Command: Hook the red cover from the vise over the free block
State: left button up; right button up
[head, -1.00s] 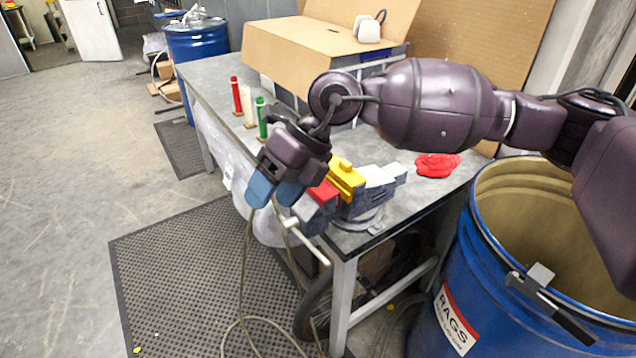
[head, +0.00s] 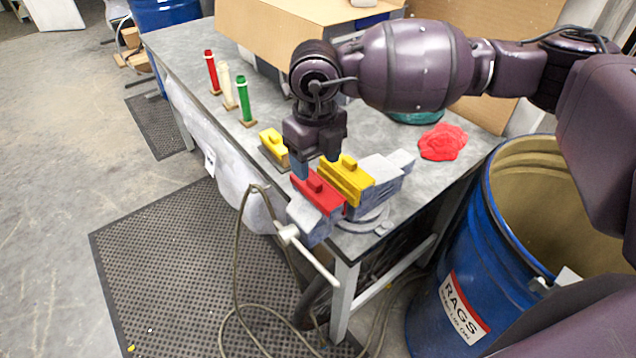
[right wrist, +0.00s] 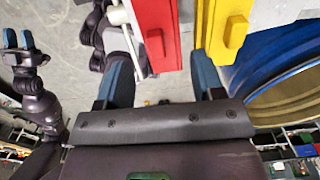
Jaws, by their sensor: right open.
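The red cover (head: 318,192) sits on the near jaw of the grey vise (head: 372,200) at the bench corner. A yellow cover (head: 343,178) sits on the other jaw, beside it. My right gripper (head: 315,167) is open and empty, pointing down just above and behind the covers. In the right wrist view, the red cover (right wrist: 155,38) lies ahead, between the lines of the open fingers (right wrist: 163,78). A small yellow-topped block (head: 273,145) stands on the bench left of the gripper. I cannot make out a bare free block. My left gripper (right wrist: 18,40) hangs open at the wrist view's left edge.
Red, white and green tubes (head: 227,90) stand along the bench's (head: 190,60) left side. A red rag (head: 442,142) lies right of the vise. A cardboard box (head: 270,38) is behind. A blue rags drum (head: 455,285) stands at right. A hose hangs in front.

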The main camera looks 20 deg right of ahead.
aim_at(317, 178)
jog(key=shift+f, duration=1.55)
notch_tip(317, 178, down, 4)
jog(key=shift+s+d+f+p, duration=0.1)
jog(key=shift+p, duration=0.55)
jog(key=shift+f, duration=0.15)
jog(key=c, duration=0.7)
jog(key=shift+c, duration=0.3)
